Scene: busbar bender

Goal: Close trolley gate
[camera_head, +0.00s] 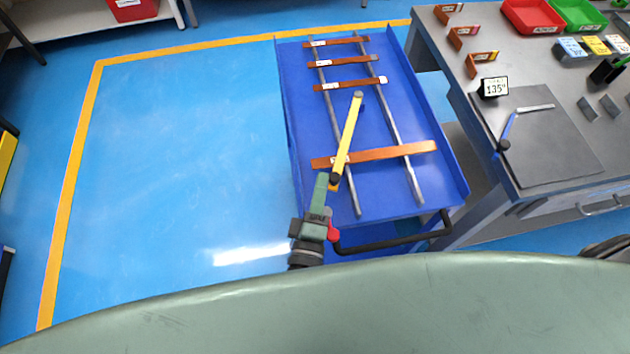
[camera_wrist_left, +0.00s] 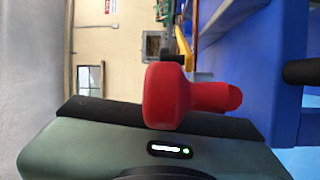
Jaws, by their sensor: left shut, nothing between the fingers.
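The blue trolley (camera_head: 295,120) stands in the middle of the head view. A yellow bar (camera_head: 348,140), which looks like its gate, runs from a black joint (camera_head: 335,179) near the trolley's left edge up to a grey end. It points away from the trolley's near end; I cannot tell how far it is raised. My left gripper (camera_head: 333,234) has red fingers, shut and empty, just outside the trolley's near left corner. In the left wrist view the red fingers (camera_wrist_left: 220,97) lie beside the blue trolley wall (camera_wrist_left: 285,60), apart from the yellow bar (camera_wrist_left: 200,76). My right gripper is not in view.
Several copper bars (camera_head: 400,152) lie across two grey rails on the trolley. A black handle (camera_head: 390,245) sticks out at its near end. A grey workbench (camera_head: 455,75) with a bending tool and bins stands on the right. The blue floor on the left is clear.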

